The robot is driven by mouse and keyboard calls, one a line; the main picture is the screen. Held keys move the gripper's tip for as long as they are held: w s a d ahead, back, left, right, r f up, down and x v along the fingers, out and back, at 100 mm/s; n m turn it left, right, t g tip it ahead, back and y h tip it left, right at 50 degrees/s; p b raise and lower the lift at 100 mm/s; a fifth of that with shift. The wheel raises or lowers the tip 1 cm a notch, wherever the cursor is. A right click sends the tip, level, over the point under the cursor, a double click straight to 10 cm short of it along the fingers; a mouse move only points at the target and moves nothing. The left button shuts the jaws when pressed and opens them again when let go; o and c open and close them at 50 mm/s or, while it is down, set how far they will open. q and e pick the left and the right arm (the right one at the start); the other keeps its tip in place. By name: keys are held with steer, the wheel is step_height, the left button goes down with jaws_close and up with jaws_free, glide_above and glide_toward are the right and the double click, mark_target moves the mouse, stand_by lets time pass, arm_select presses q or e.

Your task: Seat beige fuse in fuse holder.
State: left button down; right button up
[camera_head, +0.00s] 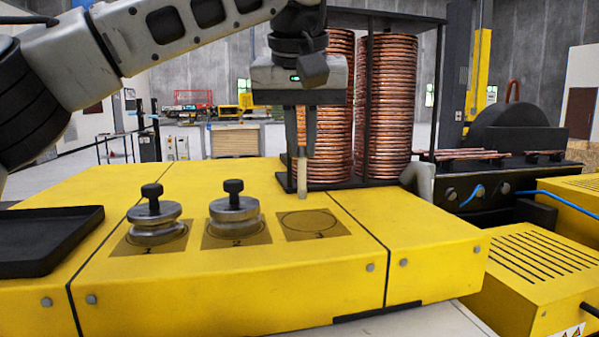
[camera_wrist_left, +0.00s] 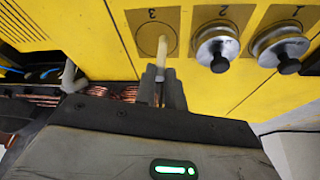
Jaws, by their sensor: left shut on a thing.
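The beige fuse (camera_head: 302,180) is a slim pale stick held upright, and it also shows in the left wrist view (camera_wrist_left: 162,48). My left gripper (camera_head: 301,150) is shut on its upper part; its fingers show in the wrist view (camera_wrist_left: 161,84). The fuse's lower end is just behind the printed circle marked 3 (camera_head: 310,222) on the yellow top. I cannot tell whether it touches the surface. I cannot pick out a fuse holder for certain. My right gripper is not in view.
Two metal discs with black knobs stand on marks 1 (camera_head: 153,222) and 2 (camera_head: 235,219). A black tray (camera_head: 45,245) lies at left. Stacked copper coils (camera_head: 390,110) in a dark frame rise behind the gripper. A pale grey curved piece (camera_head: 420,180) stands right of them.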

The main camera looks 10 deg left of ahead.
mark_target(301, 169)
arm_select(q)
steer(key=shift+w+a+f, duration=0.1)
steer(key=shift+w+f, duration=0.35)
steer(key=shift+f, duration=0.1)
steer(key=x, duration=0.4)
steer(key=shift+s+a+f, duration=0.1)
steer(key=shift+s, duration=0.1)
steer(key=shift+f, duration=0.2)
steer(key=shift+f+b, duration=0.1)
steer(key=shift+b, duration=0.2)
steer(key=c, duration=1.5)
jaws_free()
